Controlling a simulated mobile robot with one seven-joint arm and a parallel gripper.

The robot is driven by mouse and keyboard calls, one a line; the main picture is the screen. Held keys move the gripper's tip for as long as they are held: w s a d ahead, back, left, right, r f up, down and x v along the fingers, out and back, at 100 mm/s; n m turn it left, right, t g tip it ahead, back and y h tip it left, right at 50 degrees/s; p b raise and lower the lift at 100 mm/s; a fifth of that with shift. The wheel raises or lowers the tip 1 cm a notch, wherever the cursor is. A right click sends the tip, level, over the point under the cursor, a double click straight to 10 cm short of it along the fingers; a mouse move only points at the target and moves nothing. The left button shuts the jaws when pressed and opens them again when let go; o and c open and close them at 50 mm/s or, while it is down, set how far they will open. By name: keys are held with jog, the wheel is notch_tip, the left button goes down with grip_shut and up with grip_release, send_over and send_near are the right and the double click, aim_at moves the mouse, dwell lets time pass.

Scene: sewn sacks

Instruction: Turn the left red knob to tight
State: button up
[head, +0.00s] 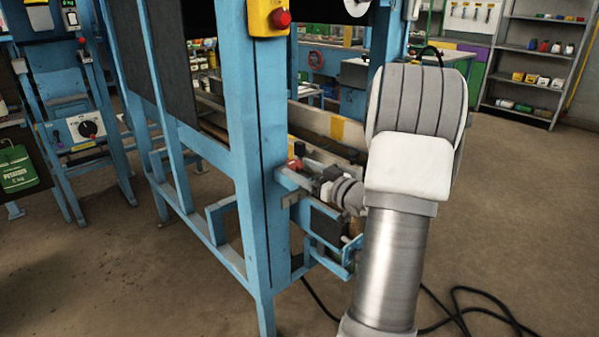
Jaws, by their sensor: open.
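A small red knob (294,164) sits low on the near side of the blue machine frame (262,150), just right of the front post. My gripper (304,168) is beside it, reaching in from the right. Its dark fingers are close around or next to the knob, and I cannot tell whether they touch it. The gripper is open. Part of the knob is hidden by the fingers, and its turned position cannot be read. A second red knob cannot be made out; my arm covers part of the machine to the right.
A yellow box with a red button (281,18) is fixed high on the front post. A blue bracket (335,255) juts out below my gripper. A black cable (465,310) lies on the floor at the right. Shelves (540,60) stand far back; the floor at right is mostly clear.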

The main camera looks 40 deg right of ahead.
jog(key=shift+w, duration=0.6)
grip_shut()
